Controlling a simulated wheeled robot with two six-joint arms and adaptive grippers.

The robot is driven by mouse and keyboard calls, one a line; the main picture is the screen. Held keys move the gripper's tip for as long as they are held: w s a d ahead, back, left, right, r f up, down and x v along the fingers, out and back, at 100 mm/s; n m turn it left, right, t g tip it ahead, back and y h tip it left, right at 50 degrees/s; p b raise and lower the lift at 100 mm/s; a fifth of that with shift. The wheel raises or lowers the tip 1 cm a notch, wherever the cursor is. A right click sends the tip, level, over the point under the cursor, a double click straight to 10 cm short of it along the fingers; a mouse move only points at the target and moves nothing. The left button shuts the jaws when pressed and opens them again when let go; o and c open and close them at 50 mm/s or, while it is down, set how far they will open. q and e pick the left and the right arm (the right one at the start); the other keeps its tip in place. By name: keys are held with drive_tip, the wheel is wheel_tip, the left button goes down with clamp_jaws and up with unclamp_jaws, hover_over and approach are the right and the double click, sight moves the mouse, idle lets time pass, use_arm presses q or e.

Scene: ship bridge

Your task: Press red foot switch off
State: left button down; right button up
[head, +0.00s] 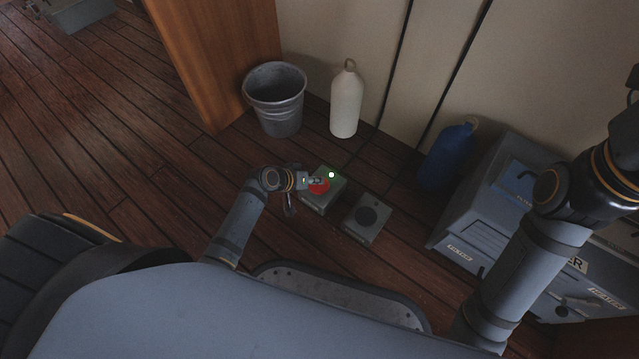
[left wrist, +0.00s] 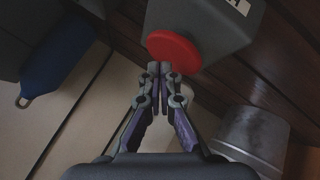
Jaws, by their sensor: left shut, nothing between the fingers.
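The red foot switch (head: 320,186) is a grey box on the wooden floor with a round red button on top. A small green light glows at its far right corner in the head view. My left gripper (head: 316,181) is shut and empty, its fingertips over the red button and hiding part of it. In the left wrist view the shut fingertips (left wrist: 159,68) reach the edge of the red button (left wrist: 173,50); I cannot tell whether they touch it. My right gripper is not clearly in view; only its arm shows at the right.
A second grey switch with a black button (head: 367,216) stands right beside the red one. A metal bucket (head: 275,99), a white bottle (head: 346,101) and a blue bottle (head: 446,157) stand near the wall. Grey cases (head: 490,205) fill the right.

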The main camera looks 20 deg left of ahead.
use_arm(q)
drive_tip(key=shift+f, duration=0.1)
idle(0.4)
drive_tip(key=shift+f, duration=0.45)
idle(0.4)
drive_tip(key=shift+r+p, duration=0.6)
drive_tip(key=shift+p, duration=0.1)
